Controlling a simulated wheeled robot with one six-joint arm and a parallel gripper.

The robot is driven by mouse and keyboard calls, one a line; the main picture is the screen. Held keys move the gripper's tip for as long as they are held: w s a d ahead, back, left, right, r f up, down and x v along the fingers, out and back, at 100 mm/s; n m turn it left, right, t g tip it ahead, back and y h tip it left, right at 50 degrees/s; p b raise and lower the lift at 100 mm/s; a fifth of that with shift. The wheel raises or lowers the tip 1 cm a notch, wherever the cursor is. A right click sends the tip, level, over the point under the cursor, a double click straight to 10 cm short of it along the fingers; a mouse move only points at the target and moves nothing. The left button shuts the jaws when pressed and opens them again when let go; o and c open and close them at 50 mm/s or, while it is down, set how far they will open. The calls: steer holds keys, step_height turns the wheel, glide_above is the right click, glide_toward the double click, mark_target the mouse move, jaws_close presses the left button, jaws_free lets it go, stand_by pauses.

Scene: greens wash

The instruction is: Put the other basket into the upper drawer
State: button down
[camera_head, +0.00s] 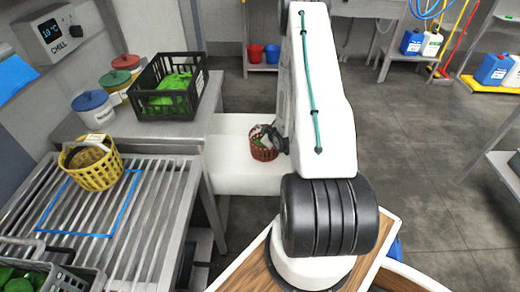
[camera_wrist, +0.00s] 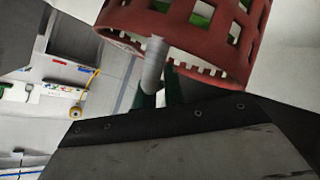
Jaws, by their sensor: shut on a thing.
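A red-brown basket (camera_head: 264,150) hangs from my gripper (camera_head: 268,134), over or in front of a white drawer-like box (camera_head: 228,180). I cannot tell whether it is inside or above the box. In the wrist view the red basket (camera_wrist: 235,62) fills the top, with green showing through its holes. My gripper (camera_wrist: 155,68) is shut on it; the grip point is partly hidden.
A black crate of greens (camera_head: 150,104) and lidded pots (camera_head: 92,108) stand on the steel counter left of the white box. Another crate (camera_head: 85,278) is at the lower left. Open floor (camera_head: 425,140) lies to the right.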

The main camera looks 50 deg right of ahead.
steer(key=shift+f, duration=3.35)
steer(key=c, duration=1.5)
jaws_free()
